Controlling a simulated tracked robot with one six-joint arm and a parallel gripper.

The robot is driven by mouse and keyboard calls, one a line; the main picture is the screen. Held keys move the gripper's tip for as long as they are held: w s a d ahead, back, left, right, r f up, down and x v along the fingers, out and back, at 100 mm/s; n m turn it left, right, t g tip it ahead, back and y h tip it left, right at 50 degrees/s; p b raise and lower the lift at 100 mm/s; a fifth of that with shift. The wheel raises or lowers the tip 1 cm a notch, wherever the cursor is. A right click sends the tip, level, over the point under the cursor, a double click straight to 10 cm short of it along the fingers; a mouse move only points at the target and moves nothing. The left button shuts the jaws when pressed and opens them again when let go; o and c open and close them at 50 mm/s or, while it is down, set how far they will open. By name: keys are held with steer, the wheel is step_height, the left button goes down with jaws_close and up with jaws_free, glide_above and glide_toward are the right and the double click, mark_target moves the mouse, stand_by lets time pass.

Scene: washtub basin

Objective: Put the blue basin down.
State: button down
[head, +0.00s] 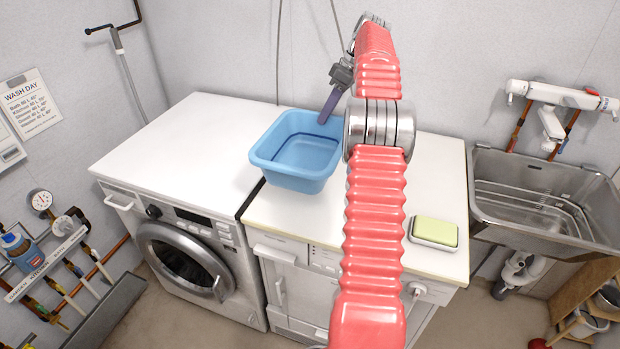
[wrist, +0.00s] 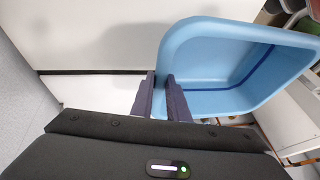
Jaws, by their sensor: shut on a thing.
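The blue basin (head: 290,179) is over the white tops, where the washing machine meets the appliance to its right. It looks about upright and empty. My gripper (head: 324,117) is shut on its rim at the back right. In the wrist view, the dark fingers of my gripper (wrist: 163,92) pinch the near left part of the rim of the basin (wrist: 225,65), which fills the right side. A soft shadow lies on the white top beside it. I cannot tell for sure whether its underside touches the top.
The washing machine top (head: 190,140) is clear on the left. The right appliance's top (head: 290,215) is bare in front of the basin. A yellow-green sponge in a white dish (head: 434,232) lies at its right. A metal sink (head: 540,205) stands farther right.

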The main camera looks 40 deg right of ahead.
mark_target(327, 140)
steer(key=shift+f, duration=2.95)
steer(key=shift+s+f, duration=0.1)
steer(key=shift+f, duration=1.8)
steer(key=c, duration=1.7)
jaws_free()
steer(key=shift+r, duration=0.1)
